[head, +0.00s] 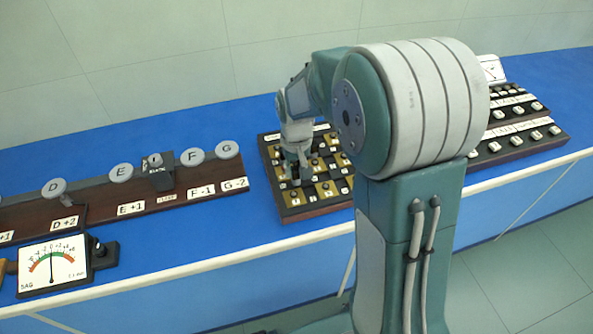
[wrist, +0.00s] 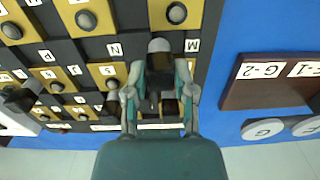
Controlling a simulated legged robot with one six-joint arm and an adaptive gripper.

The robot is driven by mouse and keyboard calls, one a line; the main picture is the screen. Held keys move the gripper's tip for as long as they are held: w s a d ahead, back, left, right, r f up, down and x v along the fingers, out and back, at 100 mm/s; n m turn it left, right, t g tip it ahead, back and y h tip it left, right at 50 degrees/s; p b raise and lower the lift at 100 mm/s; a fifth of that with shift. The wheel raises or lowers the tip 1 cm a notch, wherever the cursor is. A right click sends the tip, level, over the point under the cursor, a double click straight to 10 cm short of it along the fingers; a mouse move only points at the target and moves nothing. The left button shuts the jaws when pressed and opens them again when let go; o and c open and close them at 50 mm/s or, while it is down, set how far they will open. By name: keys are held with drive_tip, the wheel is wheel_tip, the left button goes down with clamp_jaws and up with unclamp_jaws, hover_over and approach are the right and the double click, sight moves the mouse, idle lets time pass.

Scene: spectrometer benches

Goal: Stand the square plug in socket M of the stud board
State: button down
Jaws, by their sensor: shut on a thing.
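The stud board (head: 322,208) lies on the blue bench, a dark board with gold squares, round studs and small white letter labels. My gripper (head: 297,172) points down over its left part. In the wrist view, my gripper (wrist: 158,88) is shut on the square plug (wrist: 159,62), a dark piece with a grey rounded part, between the two fingers. A label M (wrist: 192,45) sits just right of the plug. The fingers and plug hide the spot beneath, so I cannot tell whether the plug is in the socket or above it.
A dark rail with grey discs (head: 122,173) and lettered plates stands left of the board. A dial meter (head: 52,268) is at the front left. A panel with white buttons (head: 520,140) is at the right, partly behind my arm. Blue bench shows between rail and board.

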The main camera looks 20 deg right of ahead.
sight(293, 169)
drive_tip(key=shift+s+a+f, duration=0.1)
drive_tip(key=shift+a+f, duration=0.35)
drive_tip(key=shift+f, duration=0.05)
drive_tip(key=shift+a, duration=0.45)
drive_tip(key=shift+c, duration=2.3)
unclamp_jaws()
drive_tip(key=shift+d, duration=0.6)
wheel_tip(293, 169, up, 11)
drive_tip(key=s+r+t, duration=0.2)
drive_tip(key=s+r, duration=0.1)
drive_tip(key=s, duration=0.7)
drive_tip(key=s+r+t, duration=0.3)
drive_tip(key=s, duration=0.8)
drive_tip(key=shift+a+t, duration=0.25)
drive_tip(key=shift+t, duration=0.05)
drive_tip(key=shift+w+r, duration=0.1)
